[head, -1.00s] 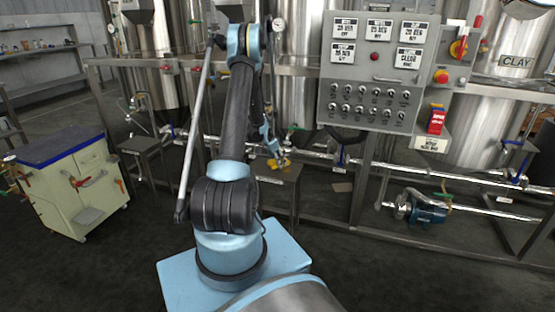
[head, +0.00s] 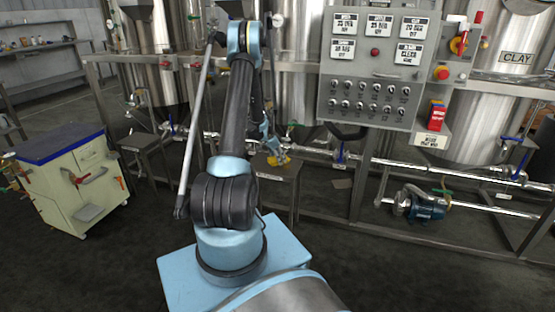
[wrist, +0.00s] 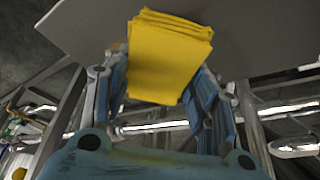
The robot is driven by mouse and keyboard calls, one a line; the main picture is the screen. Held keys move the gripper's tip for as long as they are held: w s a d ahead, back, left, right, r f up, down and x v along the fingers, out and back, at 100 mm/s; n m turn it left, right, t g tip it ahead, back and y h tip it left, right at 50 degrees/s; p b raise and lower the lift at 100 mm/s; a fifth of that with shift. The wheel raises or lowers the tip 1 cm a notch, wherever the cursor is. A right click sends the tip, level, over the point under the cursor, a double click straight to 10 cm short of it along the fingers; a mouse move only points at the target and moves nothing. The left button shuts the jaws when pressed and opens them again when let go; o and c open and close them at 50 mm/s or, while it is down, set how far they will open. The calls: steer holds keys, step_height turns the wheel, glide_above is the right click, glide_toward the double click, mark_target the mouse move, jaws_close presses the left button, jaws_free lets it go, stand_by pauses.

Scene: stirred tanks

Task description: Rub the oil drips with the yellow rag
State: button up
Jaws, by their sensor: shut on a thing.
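The yellow rag (wrist: 170,58) is a folded, layered cloth held between the fingers of my gripper (wrist: 165,82) in the wrist view. In the head view my gripper (head: 271,146) points down, with the rag (head: 279,160) at its tip. The rag is at the top of a small grey stand (head: 288,173). The stand's flat grey top (wrist: 85,22) fills the upper part of the wrist view behind the rag. I cannot tell whether the rag touches it. A faint brownish tint shows beside the rag's left edge; I cannot make out the oil drips clearly.
Pipes and valves (head: 345,155) run behind the stand, below the steel tanks. A grey control panel (head: 372,70) hangs to the right. A blue pump (head: 427,208) sits low at right. A cream cabinet (head: 75,185) stands at left, with another small stand (head: 145,143) beyond it.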

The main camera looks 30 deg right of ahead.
mark_target(287, 158)
steer(key=shift+f, duration=0.75)
steer(key=shift+s, duration=0.1)
steer(key=shift+s+d+r, duration=0.1)
steer(key=shift+s+d, duration=2.1)
steer(key=shift+s, duration=0.3)
steer(key=shift+w+r, duration=0.1)
steer(key=shift+w, duration=0.6)
steer(key=shift+w+a, duration=0.2)
steer(key=shift+w, duration=0.2)
steer(key=shift+a, duration=0.1)
steer(key=shift+s+a, duration=0.1)
steer(key=shift+s, duration=0.05)
steer(key=shift+a, duration=0.15)
steer(key=shift+w+a, duration=1.65)
